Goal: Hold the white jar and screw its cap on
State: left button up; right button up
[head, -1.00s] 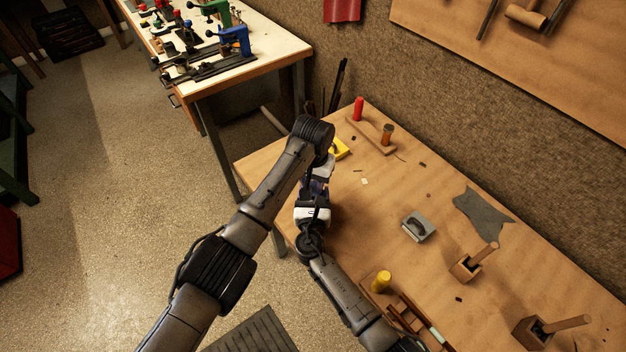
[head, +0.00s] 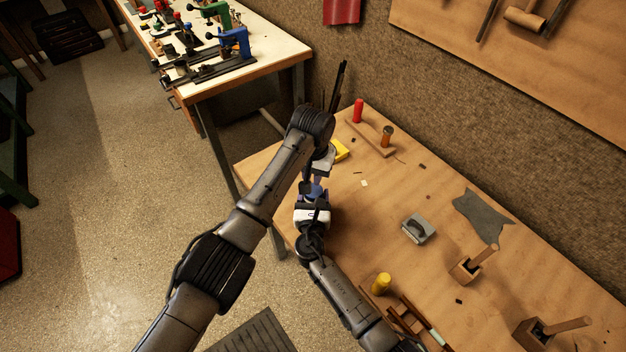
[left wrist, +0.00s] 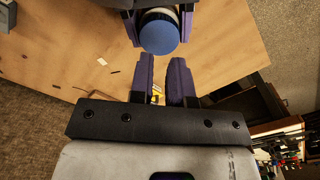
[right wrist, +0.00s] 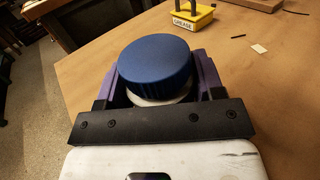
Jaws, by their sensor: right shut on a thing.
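The white jar (right wrist: 165,98) is held between the purple fingers of my right gripper (right wrist: 160,80), with a blue cap (right wrist: 155,62) on top. A white band of jar shows under the cap; how tightly the cap sits I cannot tell. In the left wrist view the cap's flat blue top (left wrist: 159,36) faces my left gripper (left wrist: 163,58). My left gripper's fingers are apart and empty, a short way off the cap. In the head view both grippers meet near the bench's left edge, where my arms mostly hide the jar.
A yellow grease container (right wrist: 193,17) stands on the wooden bench (head: 375,215) behind the jar. A red-and-brown handled tool rack (head: 371,138) is at the back. A grey block (head: 418,228) and wooden tools lie to the right. Floor is open at the left.

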pick_arm(q)
jog(key=shift+r, duration=0.5)
pick_arm(e)
grip_shut()
pick_arm(q)
jog(key=o, duration=0.6)
jog(key=shift+c, duration=0.2)
notch_tip(320, 180, up, 12)
pick_arm(e)
jog(key=o, duration=1.4)
grip_release()
jog(key=shift+c, duration=0.2)
